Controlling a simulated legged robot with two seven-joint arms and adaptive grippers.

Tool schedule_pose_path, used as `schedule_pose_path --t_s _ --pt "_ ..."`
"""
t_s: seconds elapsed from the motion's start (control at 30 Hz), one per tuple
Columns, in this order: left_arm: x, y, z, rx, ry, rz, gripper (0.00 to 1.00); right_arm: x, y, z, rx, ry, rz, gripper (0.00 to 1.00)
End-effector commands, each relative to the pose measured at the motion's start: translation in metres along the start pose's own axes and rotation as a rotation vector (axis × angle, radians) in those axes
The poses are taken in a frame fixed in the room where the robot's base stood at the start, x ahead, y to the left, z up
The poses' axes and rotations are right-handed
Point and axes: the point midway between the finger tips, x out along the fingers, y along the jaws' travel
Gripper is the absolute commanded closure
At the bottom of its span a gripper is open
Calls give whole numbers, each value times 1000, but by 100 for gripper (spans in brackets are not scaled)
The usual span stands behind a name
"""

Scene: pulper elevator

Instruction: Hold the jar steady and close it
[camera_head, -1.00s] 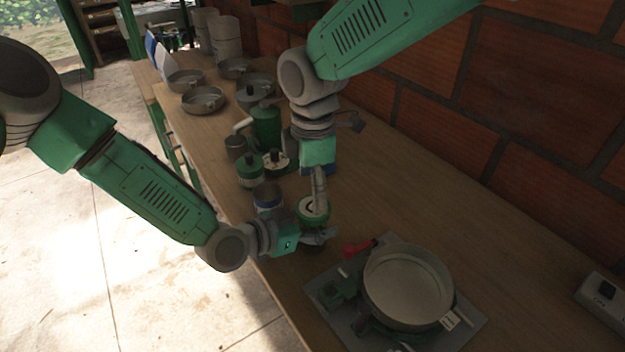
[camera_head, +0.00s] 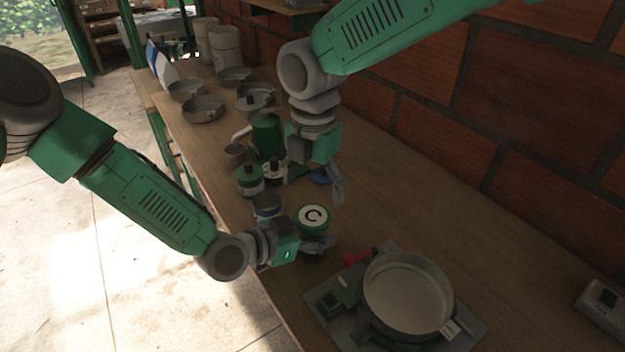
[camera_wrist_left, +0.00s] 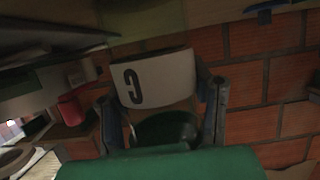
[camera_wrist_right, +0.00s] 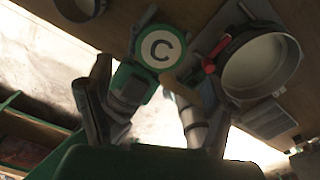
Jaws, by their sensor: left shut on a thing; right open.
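The jar has a green-rimmed lid (camera_head: 313,216) with a white top marked C, sitting on it and looking level. The jar body is mostly hidden in the head view; in the left wrist view its pale label (camera_wrist_left: 155,78) with a C shows between the fingers. My left gripper (camera_head: 318,244) is shut on the jar from the side, near the bench's front edge. My right gripper (camera_head: 315,184) is open and empty, above and behind the jar, apart from the lid. In the right wrist view the lid (camera_wrist_right: 160,48) shows beyond the open fingers.
A scale with a round pan (camera_head: 408,290) stands to the right of the jar. A blue-rimmed jar (camera_head: 266,205) and a green-rimmed jar (camera_head: 250,180) stand close by at the left. The bench's right middle is clear.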

Motion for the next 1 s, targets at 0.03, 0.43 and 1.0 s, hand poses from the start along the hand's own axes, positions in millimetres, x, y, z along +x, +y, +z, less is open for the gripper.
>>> schedule_pose_path --t_s 0.03,0.43,1.0 --pt "0 0 0 0 1 0 100 8 0 -1 -1 2 -3 25" --pt "0 0 -1 0 1 0 100 64 0 0 1 1 -1 25" --pt "0 0 -1 1 1 0 100 72 0 0 1 0 0 74"
